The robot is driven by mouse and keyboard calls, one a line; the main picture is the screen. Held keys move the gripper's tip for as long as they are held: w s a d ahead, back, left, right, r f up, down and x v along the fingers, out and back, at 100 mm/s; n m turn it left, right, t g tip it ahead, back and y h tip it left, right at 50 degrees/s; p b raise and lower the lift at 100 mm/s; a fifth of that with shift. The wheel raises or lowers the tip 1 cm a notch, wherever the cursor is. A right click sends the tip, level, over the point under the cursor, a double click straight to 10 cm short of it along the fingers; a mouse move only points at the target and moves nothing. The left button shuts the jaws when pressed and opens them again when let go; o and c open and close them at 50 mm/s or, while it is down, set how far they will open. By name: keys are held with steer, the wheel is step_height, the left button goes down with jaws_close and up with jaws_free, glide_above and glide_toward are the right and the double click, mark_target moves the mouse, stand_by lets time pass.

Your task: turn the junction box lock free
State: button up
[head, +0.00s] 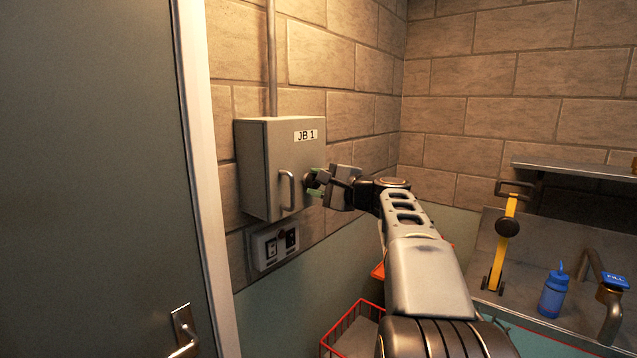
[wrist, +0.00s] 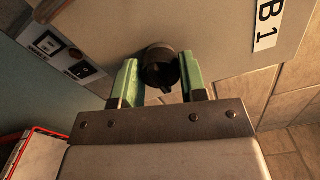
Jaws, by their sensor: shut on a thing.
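The junction box (head: 295,165) is a grey metal box on the block wall, labelled JB 1, with a bar handle (head: 287,190) on its front. Its lock (wrist: 160,66) is a dark round knob in the wrist view, on the grey box face. My gripper (head: 316,182) is at the right part of the box front. In the wrist view its two green fingers (wrist: 160,80) stand on either side of the lock and are shut on it. In the head view my gripper hides the lock.
A switch and socket plate (head: 275,245) sits on the wall below the box. A grey door (head: 95,180) stands at the left. A red wire basket (head: 352,330) is low beside my arm. A sink unit with a blue bottle (head: 553,293) and a yellow-handled tool (head: 502,245) is at the right.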

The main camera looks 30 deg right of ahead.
stand_by(0.3)
steer(key=o, duration=0.9)
steer(key=shift+o, duration=0.2)
steer(key=shift+s+d, duration=0.1)
steer(key=b+v, duration=0.2)
steer(key=v, duration=1.1)
steer(key=shift+s+b, duration=0.3)
steer(key=shift+s, duration=0.05)
steer(key=shift+f, duration=0.1)
